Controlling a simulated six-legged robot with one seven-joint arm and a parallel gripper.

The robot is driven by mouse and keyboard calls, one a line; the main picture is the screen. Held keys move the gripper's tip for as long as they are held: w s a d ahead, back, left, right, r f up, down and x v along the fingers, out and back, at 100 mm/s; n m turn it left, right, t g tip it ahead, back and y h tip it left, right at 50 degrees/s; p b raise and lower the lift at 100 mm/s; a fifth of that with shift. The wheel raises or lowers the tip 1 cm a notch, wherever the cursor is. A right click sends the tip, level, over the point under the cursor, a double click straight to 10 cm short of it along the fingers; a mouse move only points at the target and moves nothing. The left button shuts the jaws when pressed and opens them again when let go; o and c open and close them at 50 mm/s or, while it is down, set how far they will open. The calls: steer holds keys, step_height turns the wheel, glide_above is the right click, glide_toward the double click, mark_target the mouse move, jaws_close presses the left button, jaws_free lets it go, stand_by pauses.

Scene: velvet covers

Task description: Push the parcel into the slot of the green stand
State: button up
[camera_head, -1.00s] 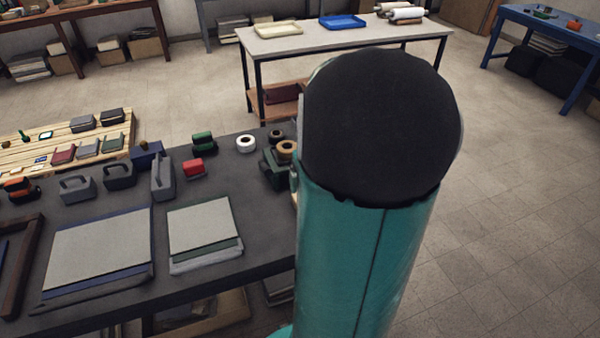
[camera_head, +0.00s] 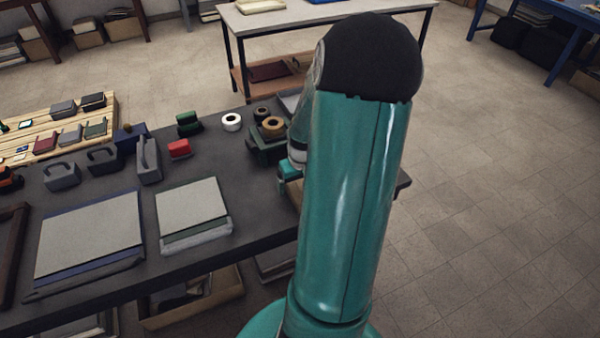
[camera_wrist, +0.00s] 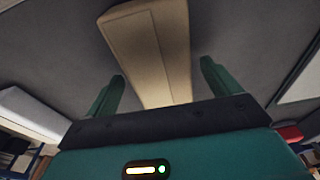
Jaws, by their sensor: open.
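A long tan box (camera_wrist: 150,45), which looks like the parcel, lies on a dark grey surface in the wrist view. My gripper (camera_wrist: 163,72) is open, with one green finger on each side of the box's near end; I cannot tell whether they touch it. In the head view the teal end of my gripper (camera_head: 290,172) shows in part beside my arm, low over the right end of the dark table.
The dark table (camera_head: 225,245) holds flat panels (camera_head: 192,205), a red block (camera_head: 179,149), a white roll (camera_head: 231,122) and a dark green tape holder (camera_head: 262,150) close left of my gripper. A pale table (camera_head: 300,18) stands behind. Floor is open at right.

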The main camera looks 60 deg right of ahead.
steer(key=shift+w+f, duration=0.1)
steer(key=shift+f, duration=0.4)
steer(key=shift+c, duration=0.4)
steer(key=c, duration=1.2)
steer(key=shift+w+d, duration=0.4)
steer(key=shift+w, duration=0.25)
steer(key=shift+w+d, duration=0.35)
steer(key=shift+w, duration=0.3)
steer(key=shift+w+d, duration=0.1)
steer(key=shift+w+d, duration=0.4)
steer(key=shift+w, duration=0.3)
steer(key=shift+w+d, duration=0.35)
steer(key=shift+w, duration=0.3)
steer(key=shift+w+d, duration=0.4)
steer(key=shift+w, duration=0.3)
